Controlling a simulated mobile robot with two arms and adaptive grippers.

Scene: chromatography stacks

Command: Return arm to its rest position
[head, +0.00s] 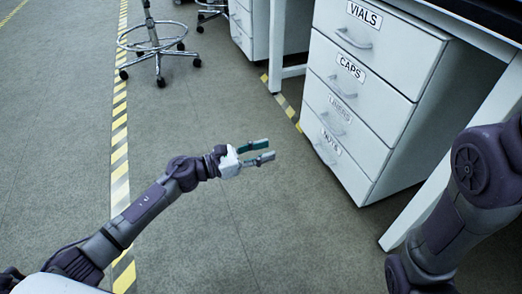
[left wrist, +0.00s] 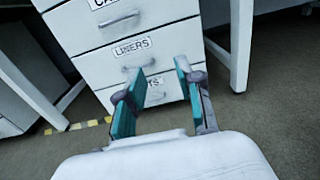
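My left arm comes in from the lower left of the head view, stretched out over the floor. Its gripper (head: 262,152) is open and empty, with the two fingers apart. In the left wrist view the same gripper (left wrist: 150,85) shows its teal finger pads apart with nothing between them, facing the drawer cabinet. My right arm shows at the right edge of the head view, bent; its gripper is out of view.
A white drawer cabinet (head: 362,85) labelled VIALS and CAPS, with more drawers below, stands right of the left gripper under a bench. A wheeled stool (head: 155,45) stands at the back left. Yellow striped tape (head: 120,140) marks the floor. Open floor surrounds the left gripper.

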